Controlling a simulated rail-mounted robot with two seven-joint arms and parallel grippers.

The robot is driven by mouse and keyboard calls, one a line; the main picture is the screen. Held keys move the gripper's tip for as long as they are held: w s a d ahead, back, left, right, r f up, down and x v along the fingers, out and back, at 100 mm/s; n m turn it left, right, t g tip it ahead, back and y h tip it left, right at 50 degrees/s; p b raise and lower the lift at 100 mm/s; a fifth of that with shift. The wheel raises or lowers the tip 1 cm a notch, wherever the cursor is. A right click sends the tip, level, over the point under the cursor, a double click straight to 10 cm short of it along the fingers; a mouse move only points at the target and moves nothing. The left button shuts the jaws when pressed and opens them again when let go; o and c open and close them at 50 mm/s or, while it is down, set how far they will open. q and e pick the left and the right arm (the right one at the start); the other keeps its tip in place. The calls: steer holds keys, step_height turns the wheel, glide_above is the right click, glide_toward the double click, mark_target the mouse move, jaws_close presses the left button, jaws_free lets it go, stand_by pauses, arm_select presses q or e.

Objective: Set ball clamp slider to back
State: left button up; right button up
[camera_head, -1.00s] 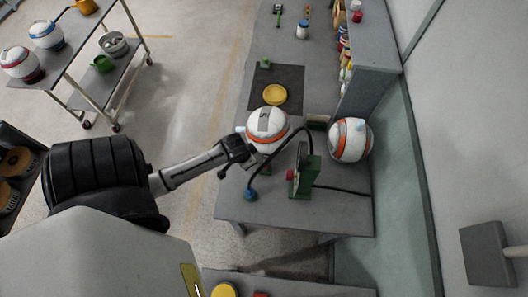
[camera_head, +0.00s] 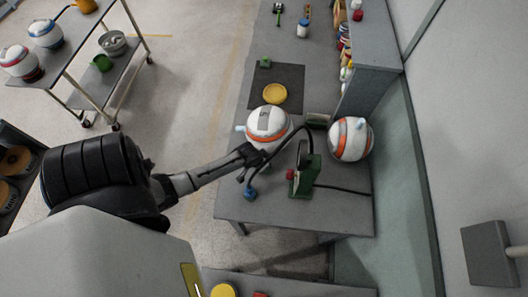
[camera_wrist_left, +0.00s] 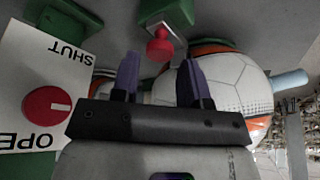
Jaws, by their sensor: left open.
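A white ball with an orange band (camera_head: 268,126) sits at the bench's near end; its panelled side shows in the left wrist view (camera_wrist_left: 238,88). A green stand (camera_head: 306,178) carries a red knob (camera_head: 290,175). In the left wrist view, a red knob (camera_wrist_left: 160,46) sits on a grey metal piece beside a green block (camera_wrist_left: 170,12); I cannot tell for sure whether it is the clamp slider. My left gripper (camera_head: 256,155) is beside the ball. Its fingers (camera_wrist_left: 158,80) are apart and empty, with the red knob ahead of the gap. My right gripper is not in view.
A white panel with a red dial (camera_wrist_left: 46,104) reads SHUT and OPEN. A black hose arches near my gripper to a blue end (camera_head: 250,193). A second ball (camera_head: 350,139) stands to the right. A yellow disc (camera_head: 275,94) lies on a dark mat (camera_head: 290,76).

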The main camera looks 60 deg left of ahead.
arm_select(q)
steer(key=shift+x, duration=1.05)
jaws_close()
